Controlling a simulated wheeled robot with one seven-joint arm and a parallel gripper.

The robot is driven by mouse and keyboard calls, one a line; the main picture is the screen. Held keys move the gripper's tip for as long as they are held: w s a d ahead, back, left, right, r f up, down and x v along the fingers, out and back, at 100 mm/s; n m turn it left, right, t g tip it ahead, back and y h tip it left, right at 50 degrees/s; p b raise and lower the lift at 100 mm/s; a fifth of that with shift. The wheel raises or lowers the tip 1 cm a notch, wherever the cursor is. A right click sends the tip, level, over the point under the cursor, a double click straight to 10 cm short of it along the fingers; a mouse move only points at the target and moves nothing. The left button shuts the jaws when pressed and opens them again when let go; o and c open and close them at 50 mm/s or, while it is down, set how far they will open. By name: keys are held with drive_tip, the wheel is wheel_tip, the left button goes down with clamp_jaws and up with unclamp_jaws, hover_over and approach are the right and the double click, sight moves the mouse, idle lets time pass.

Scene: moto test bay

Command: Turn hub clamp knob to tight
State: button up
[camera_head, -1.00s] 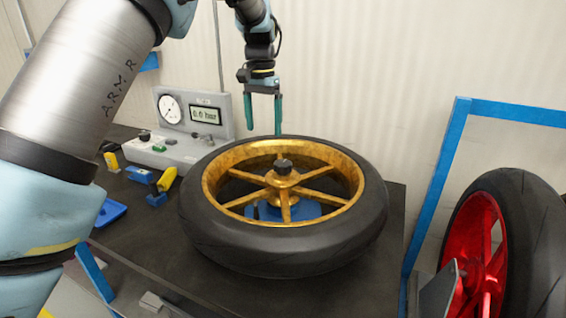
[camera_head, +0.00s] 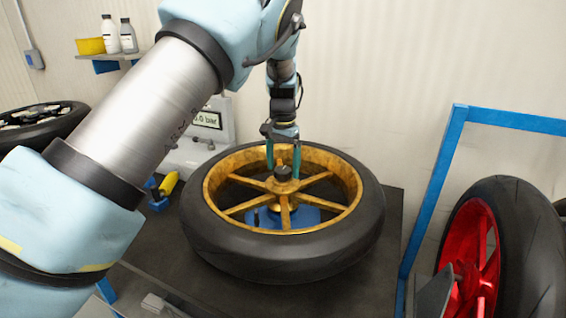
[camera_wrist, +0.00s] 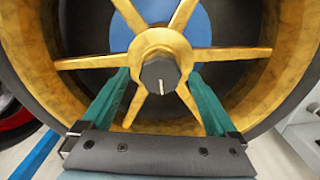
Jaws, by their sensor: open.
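The hub clamp knob (camera_head: 283,172) is a dark, faceted knob on the hub of a gold-spoked wheel (camera_head: 283,262) with a black tyre, lying flat on the bench. In the wrist view the knob (camera_wrist: 160,76) shows a white line pointing toward the bottom of the picture. My gripper (camera_head: 283,177) is open, with its two green fingers on either side of the knob in the head view. In the wrist view the fingertips (camera_wrist: 158,76) reach the hub left and right of the knob, with visible gaps. I cannot tell whether either finger touches it.
A grey gauge unit (camera_head: 206,125) stands behind the wheel, partly hidden by my arm. A yellow-and-blue tool (camera_head: 163,188) lies left of the tyre. A red wheel (camera_head: 480,250) and blue frame (camera_head: 447,150) stand at right. The dark bench (camera_head: 350,285) is clear in front.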

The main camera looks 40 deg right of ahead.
drive_tip(key=shift+f, duration=0.1)
drive_tip(key=shift+c, duration=0.4)
drive_tip(key=c, duration=1.3)
